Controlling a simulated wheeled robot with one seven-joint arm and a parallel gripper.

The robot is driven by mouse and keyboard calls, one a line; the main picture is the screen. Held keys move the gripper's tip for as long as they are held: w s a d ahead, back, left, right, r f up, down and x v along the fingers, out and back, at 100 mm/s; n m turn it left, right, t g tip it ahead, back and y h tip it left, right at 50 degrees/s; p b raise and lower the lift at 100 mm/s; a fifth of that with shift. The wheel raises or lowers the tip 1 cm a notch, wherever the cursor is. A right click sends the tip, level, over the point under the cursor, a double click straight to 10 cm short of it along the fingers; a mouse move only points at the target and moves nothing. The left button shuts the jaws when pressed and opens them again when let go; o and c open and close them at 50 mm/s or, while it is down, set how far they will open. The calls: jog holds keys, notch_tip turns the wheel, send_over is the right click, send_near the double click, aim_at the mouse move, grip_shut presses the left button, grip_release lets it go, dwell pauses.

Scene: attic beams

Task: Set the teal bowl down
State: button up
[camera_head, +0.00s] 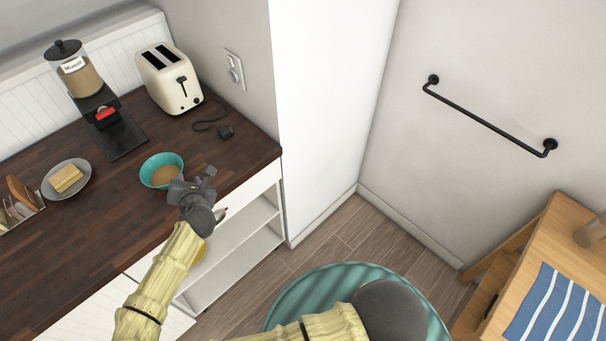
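The teal bowl (149,178) is on the left in the head view, upright, at the front part of the dark wooden counter (75,240). It holds something tan. I cannot tell for sure whether its base rests on the counter or is slightly above it. My gripper (192,184) is at the bowl's lower right side, close to the rim and over the counter's front edge. The gripper overlaps the bowl's near right edge. The small view does not show whether the fingers are closed on the rim or apart from it.
A cream toaster (172,82) with its cord stands behind the bowl. A muesli dispenser (82,82) stands behind left. A grey plate (54,185) with a yellow block and a rack (20,205) are at left. Open shelves (235,245) lie below the counter. Clear counter lies left of the bowl.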

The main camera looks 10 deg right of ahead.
jog(key=s+d+f+m+g+h, duration=0.1)
jog(key=d+f+m+g+h, duration=0.15)
jog(key=d+m, duration=0.85)
jog(key=s+d+f+m+g+h, duration=0.1)
jog(key=d+m+g+h, duration=0.45)
jog(key=d, duration=0.95)
jog(key=s+d+r+m+g+y, duration=0.1)
jog(key=s+d+r+m+y, duration=0.1)
jog(key=s+r+m, duration=0.5)
jog(key=s+d+r+m+y, duration=0.3)
jog(key=s+d+r+m, duration=0.2)
jog(key=s+r+m, duration=0.3)
jog(key=shift+s+r+g, duration=0.15)
jog(key=shift+r+g, duration=0.25)
jog(key=shift+r, duration=0.55)
jog(key=shift+d+m, duration=0.1)
jog(key=shift+m, duration=0.15)
jog(key=shift+o, duration=0.7)
